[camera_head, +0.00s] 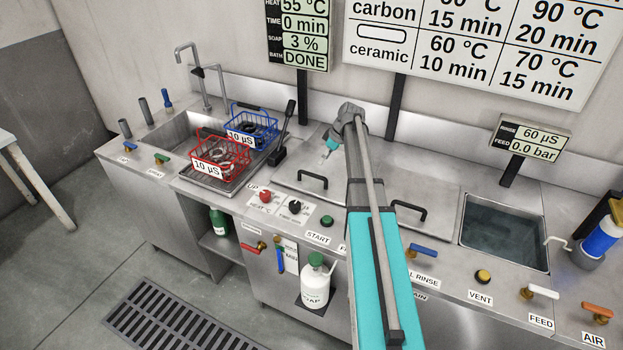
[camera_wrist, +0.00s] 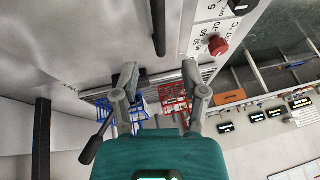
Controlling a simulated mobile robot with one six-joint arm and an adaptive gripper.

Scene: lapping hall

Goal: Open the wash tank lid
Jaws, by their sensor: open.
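The wash tank lid (camera_head: 290,187) is a flat steel plate, closed, with a black bar handle (camera_head: 312,180) near its front edge. In the wrist view the black handle (camera_wrist: 158,28) shows at the top, beyond my fingertips. My gripper (camera_head: 325,158) is above the back part of the lid, behind the handle and apart from it. In the wrist view my gripper (camera_wrist: 160,88) has its two fingers spread with nothing between them. My arm covers part of the counter to the right of the lid.
Red (camera_head: 218,160) and blue (camera_head: 251,128) baskets sit left of the lid, near a black lever (camera_head: 286,130). A red knob (camera_head: 265,196) and green button (camera_head: 327,220) sit in front. Another black handle (camera_head: 409,209) and an open water-filled tank (camera_head: 503,238) lie right.

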